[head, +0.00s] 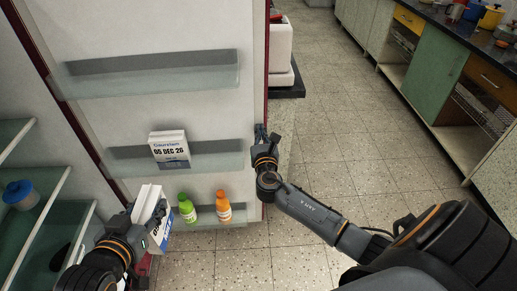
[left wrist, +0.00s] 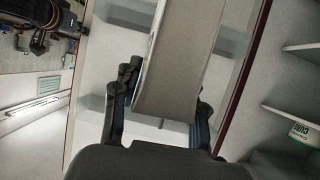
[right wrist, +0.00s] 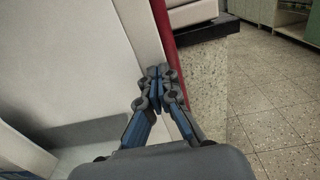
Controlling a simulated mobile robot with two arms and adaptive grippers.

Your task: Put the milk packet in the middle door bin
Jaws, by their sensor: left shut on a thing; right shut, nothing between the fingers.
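My left gripper (head: 140,216) is shut on a white milk packet (head: 152,200) with dark print, low in front of the open fridge door. In the left wrist view the packet (left wrist: 176,55) is a pale block between the fingers. The middle door bin (head: 215,160), a clear shelf on the door, holds another white packet (head: 169,148) printed "05 DEC 26" at its left; its right part is empty. My right gripper (head: 262,135) is shut and empty at the door's outer edge; its closed fingertips (right wrist: 160,76) show beside that edge in the right wrist view.
The top door bin (head: 150,78) looks empty. The bottom bin (head: 250,214) holds a green bottle (head: 187,208) and an orange bottle (head: 223,205). Fridge shelves (head: 45,205) with a blue-lidded jar (head: 20,194) are at left. Tiled floor (head: 335,110) is open at right.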

